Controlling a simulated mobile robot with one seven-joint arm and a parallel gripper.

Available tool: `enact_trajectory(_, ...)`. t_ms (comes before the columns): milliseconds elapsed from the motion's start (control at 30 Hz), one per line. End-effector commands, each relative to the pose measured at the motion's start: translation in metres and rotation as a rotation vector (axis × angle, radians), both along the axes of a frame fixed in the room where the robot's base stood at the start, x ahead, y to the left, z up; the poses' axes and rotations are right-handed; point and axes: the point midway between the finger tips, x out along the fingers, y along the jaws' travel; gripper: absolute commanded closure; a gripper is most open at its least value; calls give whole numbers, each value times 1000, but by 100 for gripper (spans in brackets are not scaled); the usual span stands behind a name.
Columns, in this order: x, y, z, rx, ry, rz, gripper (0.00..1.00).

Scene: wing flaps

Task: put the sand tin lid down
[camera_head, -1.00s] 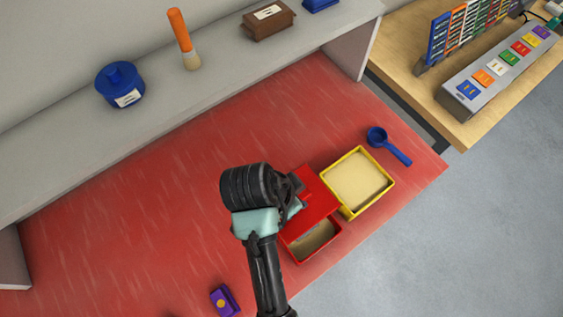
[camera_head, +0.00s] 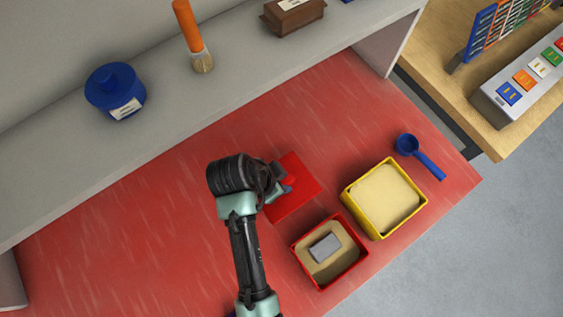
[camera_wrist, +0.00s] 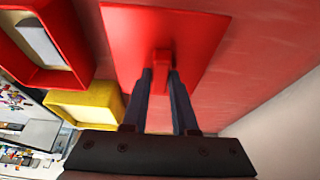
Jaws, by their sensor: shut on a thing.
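The sand tin lid is a flat red square plate (camera_head: 302,187) with a small red handle. It also shows in the wrist view (camera_wrist: 200,40). My gripper (camera_head: 281,184) is shut on the handle; in the wrist view its two dark fingers (camera_wrist: 161,85) pinch the handle from both sides. The lid is over the red mat, up and left of the open red tin (camera_head: 331,284). I cannot tell whether it touches the mat. The red tin holds sand with a grey block (camera_head: 325,247) on it.
A yellow tin (camera_head: 377,234) of sand stands right of the red tin, with a blue scoop (camera_head: 430,167) beyond it. The red mat (camera_head: 130,235) is clear on the left. A grey shelf (camera_head: 60,165) with a blue pot (camera_head: 115,90) runs along the back.

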Motion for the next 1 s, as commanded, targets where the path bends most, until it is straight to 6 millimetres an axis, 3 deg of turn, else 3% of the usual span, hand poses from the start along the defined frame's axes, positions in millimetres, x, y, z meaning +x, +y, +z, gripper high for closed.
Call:
enact_trajectory(267, -1, 0, -37, 0, 2, -1, 100)
enact_trajectory(667, 0, 0, -43, 0, 0, -1, 100)
enact_trajectory(700, 0, 0, -44, 0, 0, -1, 72)
enact_trajectory(800, 0, 0, -43, 0, 0, -1, 54)
enact_trajectory(867, 0, 0, -43, 0, 0, -1, 44)
enact_trajectory(1000, 0, 0, -43, 0, 0, -1, 44)
